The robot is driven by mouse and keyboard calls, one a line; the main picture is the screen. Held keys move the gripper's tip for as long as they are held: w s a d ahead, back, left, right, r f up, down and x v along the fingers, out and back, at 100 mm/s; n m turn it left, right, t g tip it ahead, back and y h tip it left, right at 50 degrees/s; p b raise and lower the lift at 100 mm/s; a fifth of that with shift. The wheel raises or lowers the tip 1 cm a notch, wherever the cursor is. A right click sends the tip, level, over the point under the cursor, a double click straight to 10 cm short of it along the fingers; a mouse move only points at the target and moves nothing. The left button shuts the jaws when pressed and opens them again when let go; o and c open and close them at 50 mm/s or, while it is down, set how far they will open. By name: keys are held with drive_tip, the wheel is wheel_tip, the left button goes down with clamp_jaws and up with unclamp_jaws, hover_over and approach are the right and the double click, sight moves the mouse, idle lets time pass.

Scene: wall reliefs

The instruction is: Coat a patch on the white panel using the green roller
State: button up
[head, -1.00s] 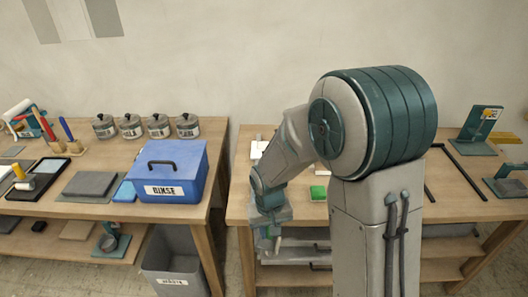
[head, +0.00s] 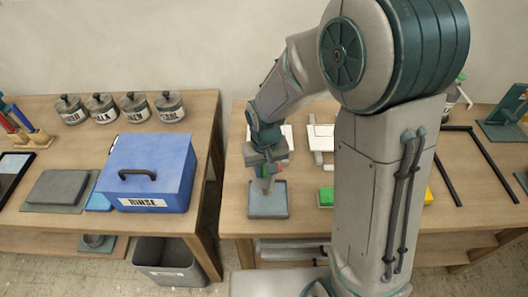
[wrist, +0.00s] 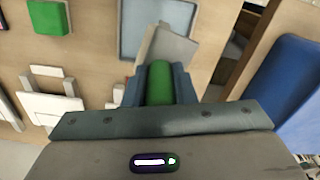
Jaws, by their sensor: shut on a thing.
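My gripper (wrist: 159,88) is shut on a green handle, which I take for the green roller (wrist: 160,76). Its far end merges with a pale grey piece (wrist: 172,46) in the wrist view, and I cannot make out its shape clearly. In the head view my gripper (head: 267,178) points down over a flat blue-grey tray (head: 268,207) at the table's front left; I cannot tell whether the roller touches it. White panels (head: 320,132) lie behind, partly hidden by my arm. They also show at left in the wrist view (wrist: 52,104).
A green block (head: 325,197) lies right of the tray, and a yellow one (head: 428,196) farther right. A blue RINSE box (head: 150,172) and several lidded pots (head: 134,107) stand on the left table. A grey bin (head: 168,262) sits below. A black frame (head: 487,165) lies at right.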

drive_tip(key=shift+s+f+b, duration=0.1)
drive_tip(key=shift+f+b, duration=0.65)
drive_tip(key=shift+f, duration=0.2)
drive_tip(key=shift+f+b, duration=1.35)
drive_tip(key=shift+f, duration=0.7)
drive_tip(key=shift+f+b, duration=0.5)
drive_tip(key=shift+s+f+b, duration=0.1)
drive_tip(key=shift+f+b, duration=0.25)
drive_tip(key=shift+b, duration=0.45)
idle(3.2)
